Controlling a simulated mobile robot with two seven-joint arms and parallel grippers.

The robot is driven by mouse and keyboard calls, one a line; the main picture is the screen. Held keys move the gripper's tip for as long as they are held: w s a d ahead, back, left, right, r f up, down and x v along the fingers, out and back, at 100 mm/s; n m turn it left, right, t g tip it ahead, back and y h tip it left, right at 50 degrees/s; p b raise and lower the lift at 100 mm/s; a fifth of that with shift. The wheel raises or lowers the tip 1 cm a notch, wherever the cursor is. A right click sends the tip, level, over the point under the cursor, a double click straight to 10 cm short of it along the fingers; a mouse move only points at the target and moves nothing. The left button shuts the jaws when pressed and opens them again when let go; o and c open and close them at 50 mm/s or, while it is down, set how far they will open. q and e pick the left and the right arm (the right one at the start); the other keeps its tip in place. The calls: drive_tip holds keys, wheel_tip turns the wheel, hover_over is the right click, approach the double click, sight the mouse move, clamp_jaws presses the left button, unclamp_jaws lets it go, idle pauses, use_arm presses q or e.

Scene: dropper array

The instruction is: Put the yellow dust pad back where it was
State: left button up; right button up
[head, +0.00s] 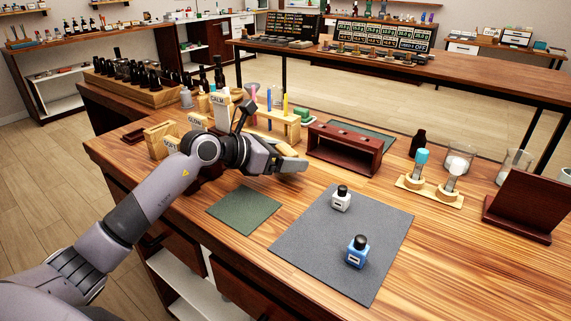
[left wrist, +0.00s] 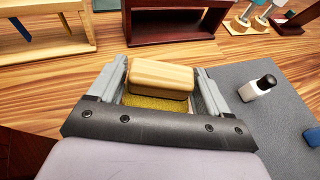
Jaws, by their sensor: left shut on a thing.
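The yellow dust pad shows in the left wrist view as a pale wooden block (left wrist: 160,75) with a yellow fuzzy face (left wrist: 157,102). It sits between the two fingers of my left gripper (left wrist: 163,80), which is shut on it. In the head view my left gripper (head: 287,163) is above the table, between the green mat and the dark red wooden stand; the pad is hardly visible there. I cannot tell whether the pad touches the table. My right gripper is in neither view.
A green mat (head: 243,210) lies left of a grey mat (head: 340,252), which carries a white bottle (head: 341,199) and a blue bottle (head: 357,252). A dark red stand (head: 344,149) is behind the gripper. A wooden rack (head: 283,121) with coloured droppers stands behind left. Bare wood lies right of the grey mat.

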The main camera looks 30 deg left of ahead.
use_arm(q)
wheel_tip(320, 180, down, 2)
drive_tip(key=shift+f, duration=0.15)
drive_tip(key=shift+f, duration=0.2)
drive_tip(key=o, duration=0.9)
drive_tip(key=shift+c, duration=0.2)
drive_tip(key=shift+r, duration=0.1)
